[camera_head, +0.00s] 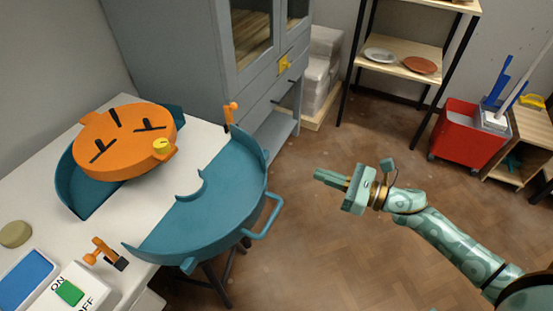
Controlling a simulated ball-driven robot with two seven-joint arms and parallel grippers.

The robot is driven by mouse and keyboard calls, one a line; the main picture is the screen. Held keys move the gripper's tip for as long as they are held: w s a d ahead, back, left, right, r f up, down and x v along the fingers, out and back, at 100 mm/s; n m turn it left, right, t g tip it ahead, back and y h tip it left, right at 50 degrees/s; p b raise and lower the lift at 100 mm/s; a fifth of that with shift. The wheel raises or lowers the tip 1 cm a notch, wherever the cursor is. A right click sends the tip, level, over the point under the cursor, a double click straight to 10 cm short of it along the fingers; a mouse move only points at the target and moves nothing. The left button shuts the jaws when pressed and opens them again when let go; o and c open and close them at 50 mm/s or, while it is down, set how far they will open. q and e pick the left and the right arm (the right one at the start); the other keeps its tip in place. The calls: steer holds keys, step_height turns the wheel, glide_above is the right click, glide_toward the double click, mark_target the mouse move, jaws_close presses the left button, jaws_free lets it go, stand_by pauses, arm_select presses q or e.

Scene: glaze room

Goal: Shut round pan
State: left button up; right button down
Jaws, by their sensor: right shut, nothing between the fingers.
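The round pan is teal and in two halves that stand apart on the white table. The near half (212,215) hangs partly over the table's front edge, with a handle (264,218) on its outer side. The far half (68,186) is partly hidden behind an orange disc (124,140) with dark slots and a yellow knob (162,146). Orange latches stand at the right (231,113) and front left (102,250). My right gripper (327,178) is shut and empty in the air, right of the near half and apart from it. My left gripper is out of view.
The white table (170,190) holds a switch box (70,291), a blue pad (25,280) and an olive round thing (15,234). A grey cabinet (235,90) stands behind. A shelf with plates (400,62) and a red bin (468,135) are at the back right. Brown floor is clear around my right gripper.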

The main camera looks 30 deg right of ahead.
mark_target(267, 156)
steer(key=b+x, duration=0.1)
steer(key=x, duration=1)
steer(key=shift+w+f+b, duration=0.1)
steer(key=shift+b, duration=0.2)
steer(key=shift+w+a, duration=0.35)
steer(key=shift+w, duration=0.05)
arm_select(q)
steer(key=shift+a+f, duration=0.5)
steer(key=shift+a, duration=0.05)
arm_select(e)
steer(key=shift+a, duration=0.1)
